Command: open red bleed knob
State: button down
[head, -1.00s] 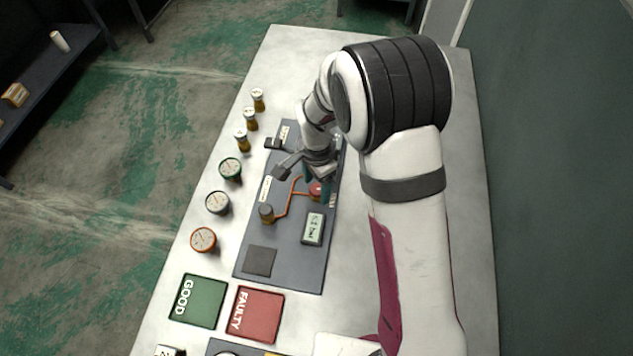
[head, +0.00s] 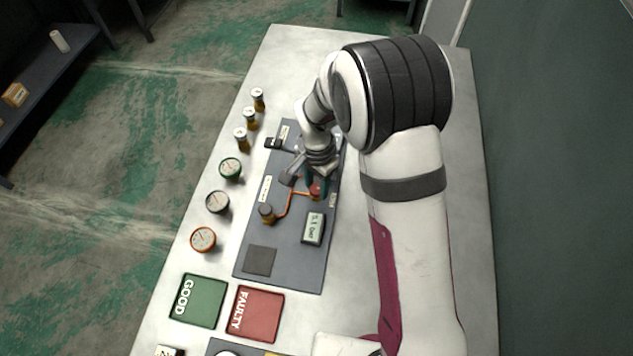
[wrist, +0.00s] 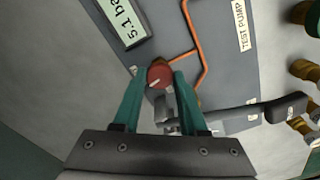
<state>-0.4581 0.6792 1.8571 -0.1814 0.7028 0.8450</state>
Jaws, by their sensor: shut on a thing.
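The red bleed knob (wrist: 160,73) shows between the two green fingertips of my gripper (wrist: 158,76) in the wrist view. It is round, with a pale mark on its face. My gripper is shut on it. In the head view the knob (head: 316,191) is partly hidden by my gripper (head: 317,183), which reaches down to it from above. The knob sits on the grey panel (head: 285,240), at the end of an orange pipe (head: 286,203).
A display (head: 313,228) stands beside the pipe; it reads about 5.1 bar in the wrist view (wrist: 122,20). Gauges (head: 217,202) and small brass-coloured fittings (head: 250,119) line the left of the table. A black lever (wrist: 285,108) lies near my gripper. Green GOOD (head: 198,301) and red FAULTY (head: 256,314) pads are nearer.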

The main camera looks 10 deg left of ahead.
jog(key=n, duration=0.4)
jog(key=shift+n, duration=0.3)
jog(key=n, duration=0.3)
jog(key=shift+n, duration=0.4)
jog(key=n, duration=0.3)
jog(key=shift+n, duration=2)
jog(key=shift+c, duration=2.2)
grip_release()
